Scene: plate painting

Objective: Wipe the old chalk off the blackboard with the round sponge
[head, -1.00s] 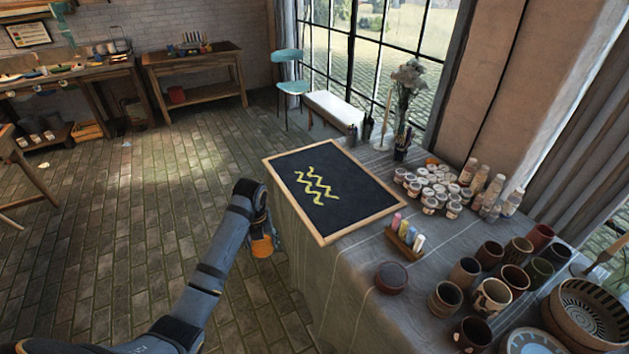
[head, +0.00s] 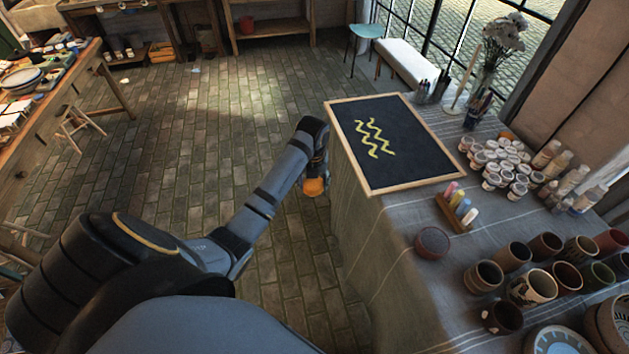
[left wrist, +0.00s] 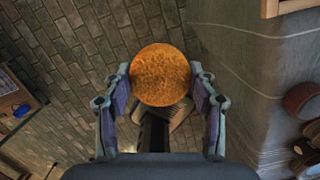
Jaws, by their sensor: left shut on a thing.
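The blackboard (head: 388,150) lies flat on the cloth-covered table, in a light wood frame, with several yellow wavy chalk lines (head: 375,138) left of its middle. The round orange sponge (left wrist: 161,75) fills the space between the fingers of my left gripper (left wrist: 162,95), which is shut on it. In the head view the sponge (head: 315,187) shows below the end of my left arm, beside the table's left edge and left of the blackboard, not touching it. The fingers are mostly hidden there. My right gripper is not in view.
A chalk holder (head: 456,211) with coloured sticks stands right of the board's near corner. A round dark pot (head: 432,242), several cups (head: 533,287) and paint jars (head: 505,162) crowd the table's right side. The brick floor (head: 190,130) left of the table is clear.

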